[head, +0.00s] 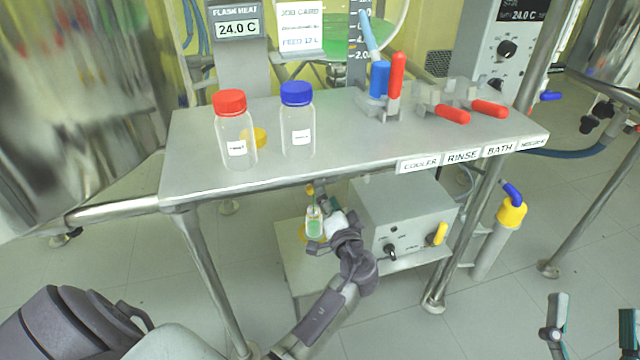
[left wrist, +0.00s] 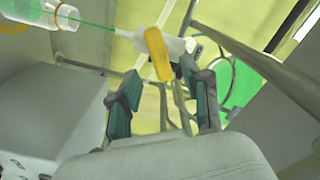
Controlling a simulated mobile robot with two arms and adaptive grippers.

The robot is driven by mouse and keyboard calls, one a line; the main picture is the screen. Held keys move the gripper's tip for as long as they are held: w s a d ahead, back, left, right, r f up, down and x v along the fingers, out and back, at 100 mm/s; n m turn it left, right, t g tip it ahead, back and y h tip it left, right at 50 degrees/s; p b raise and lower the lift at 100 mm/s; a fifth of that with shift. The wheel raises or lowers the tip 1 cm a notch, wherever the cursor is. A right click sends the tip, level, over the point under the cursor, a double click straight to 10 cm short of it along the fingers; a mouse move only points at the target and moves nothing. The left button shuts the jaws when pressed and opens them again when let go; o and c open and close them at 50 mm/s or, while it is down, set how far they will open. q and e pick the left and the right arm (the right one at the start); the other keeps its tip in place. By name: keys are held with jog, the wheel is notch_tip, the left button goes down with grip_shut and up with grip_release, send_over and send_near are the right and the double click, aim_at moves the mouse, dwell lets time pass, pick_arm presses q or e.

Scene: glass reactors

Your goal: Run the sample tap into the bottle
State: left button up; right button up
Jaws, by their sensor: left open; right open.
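The sample tap has a white body and a yellow lever (left wrist: 157,54), seen in the left wrist view. A thin green stream runs from its nozzle into the mouth of a clear bottle (left wrist: 66,16). In the head view the bottle (head: 315,228) stands below the bench shelf with green liquid in it. My left gripper (head: 338,228) is close beside the tap there. Its fingers (left wrist: 168,82) are apart in the left wrist view, with the yellow lever just beyond them. My right gripper (head: 590,330) is open and empty at the lower right.
The steel bench (head: 370,140) carries a red-capped bottle (head: 236,145), a blue-capped bottle (head: 298,130) and red-handled clamps (head: 452,114). A grey control box (head: 405,215) stands under it, right of my left gripper. Bench legs (head: 205,270) flank the space.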

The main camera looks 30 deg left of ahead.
pick_arm(q)
jog(key=shift+b+x, duration=0.4)
jog(key=shift+x, duration=2.9)
pick_arm(e)
jog(key=s+r+t, duration=0.2)
jog(key=r, duration=0.1)
jog(key=shift+s+d+t+y, duration=0.1)
jog(key=shift+s+t+y, duration=0.05)
jog(key=shift+t+y, duration=0.15)
pick_arm(q)
grip_shut()
